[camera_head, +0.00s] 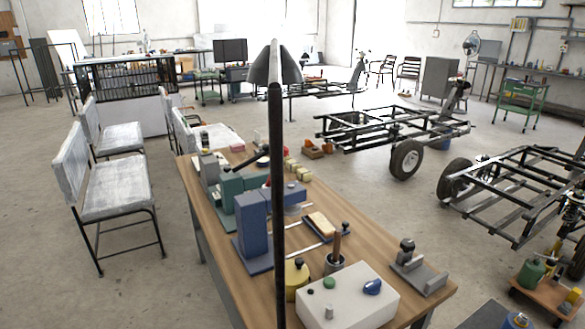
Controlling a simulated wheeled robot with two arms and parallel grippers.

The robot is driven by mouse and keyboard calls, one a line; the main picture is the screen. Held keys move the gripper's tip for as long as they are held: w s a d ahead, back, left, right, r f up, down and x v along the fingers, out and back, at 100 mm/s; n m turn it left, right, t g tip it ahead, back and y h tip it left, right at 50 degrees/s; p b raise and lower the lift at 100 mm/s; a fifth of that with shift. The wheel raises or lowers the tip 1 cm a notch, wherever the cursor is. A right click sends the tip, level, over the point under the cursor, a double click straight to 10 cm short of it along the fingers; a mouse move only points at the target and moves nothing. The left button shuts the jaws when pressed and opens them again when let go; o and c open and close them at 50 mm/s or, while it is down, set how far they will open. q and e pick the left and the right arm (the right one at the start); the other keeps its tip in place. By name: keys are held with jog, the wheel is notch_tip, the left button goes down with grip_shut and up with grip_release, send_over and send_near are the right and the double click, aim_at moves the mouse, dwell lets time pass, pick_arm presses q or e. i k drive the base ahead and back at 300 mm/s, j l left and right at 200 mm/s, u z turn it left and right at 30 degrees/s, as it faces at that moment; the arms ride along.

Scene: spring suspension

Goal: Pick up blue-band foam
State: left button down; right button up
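I cannot make out a foam piece with a blue band for certain. On the wooden workbench (215,290), small yellowish blocks (303,174) sit in a group near the far right edge, too small to show a band. A tan-topped pad (321,224) lies flat near the middle of the bench. A tall blue block fixture (252,222) stands to its left. Neither of my grippers is in view.
A dark upright pole (277,220) blocks the middle of the view. A white box with knobs (345,300), a yellow cylinder (296,279) and a grey fixture (420,276) crowd the near bench. Chairs (118,188) stand left; a wheeled metal frame (390,130) stands right.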

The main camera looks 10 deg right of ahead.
aim_at(291, 166)
jog(key=i+j+u, duration=0.1)
jog(key=u, duration=0.9)
jog(key=i, duration=2.3)
jog(key=i+z, duration=0.15)
jog(key=i, duration=0.3)
jog(key=i+j+z, duration=0.15)
jog(key=i, duration=0.3)
jog(key=i+j+z, duration=0.15)
jog(key=i, duration=0.3)
jog(key=i+j+z, duration=0.15)
jog(key=i, duration=0.3)
